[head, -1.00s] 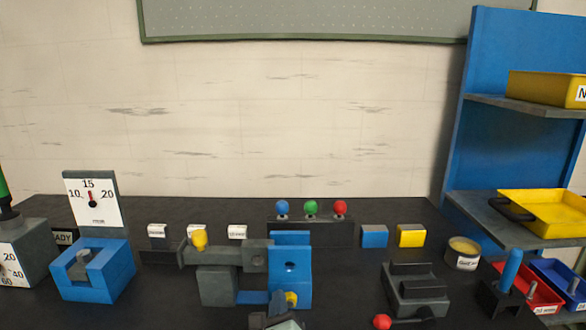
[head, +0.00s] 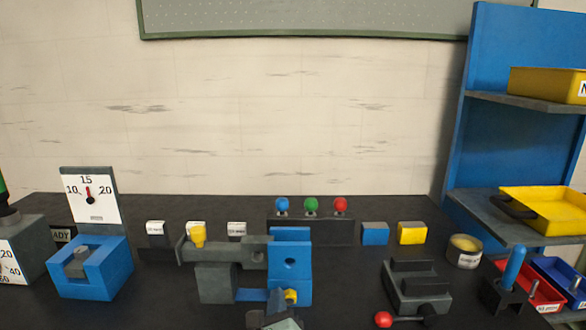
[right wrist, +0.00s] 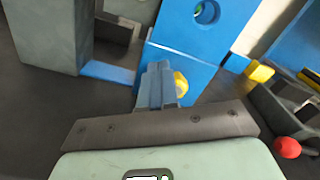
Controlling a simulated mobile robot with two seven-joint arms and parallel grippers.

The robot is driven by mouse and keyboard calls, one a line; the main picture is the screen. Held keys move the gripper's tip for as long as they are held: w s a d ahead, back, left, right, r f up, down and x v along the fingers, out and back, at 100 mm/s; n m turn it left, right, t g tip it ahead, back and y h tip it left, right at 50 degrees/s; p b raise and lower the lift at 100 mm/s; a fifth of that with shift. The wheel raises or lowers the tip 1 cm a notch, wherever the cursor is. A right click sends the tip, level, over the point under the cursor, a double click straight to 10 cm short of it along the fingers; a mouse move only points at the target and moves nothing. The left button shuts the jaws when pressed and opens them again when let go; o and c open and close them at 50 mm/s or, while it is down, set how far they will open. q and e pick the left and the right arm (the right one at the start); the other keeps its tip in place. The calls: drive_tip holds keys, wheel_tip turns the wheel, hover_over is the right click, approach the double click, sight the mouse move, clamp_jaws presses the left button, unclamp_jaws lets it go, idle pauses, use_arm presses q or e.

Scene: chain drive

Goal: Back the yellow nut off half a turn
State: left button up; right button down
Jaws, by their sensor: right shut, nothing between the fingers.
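The yellow nut (head: 291,296) sits low on the front of the blue upright block (head: 290,248). In the right wrist view the nut (right wrist: 180,84) looks hexagonal and its left part is hidden behind my fingers. My right gripper (head: 275,301) is at the lower middle of the head view. Its blue fingers (right wrist: 157,84) are shut with nothing between them, just left of the nut. I cannot tell whether they touch it. My left gripper is out of view.
A blue cradle (head: 95,270) and a dial (head: 91,196) stand at left. A grey fixture with a red knob (head: 383,319) stands right of the block. Blue, green and red knobs are behind. Shelves and bins (head: 545,213) are at right.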

drive_tip(key=shift+w+d+f, duration=0.1)
drive_tip(key=shift+f, duration=0.2)
idle(0.4)
drive_tip(key=shift+a+r, duration=0.2)
drive_tip(key=shift+s+a+r+b, duration=0.15)
drive_tip(key=shift+s+b, duration=0.2)
drive_tip(key=shift+s, duration=1.2)
drive_tip(key=shift+s+r+b, duration=0.1)
drive_tip(key=shift+s+b, duration=0.25)
drive_tip(key=shift+s, duration=1.15)
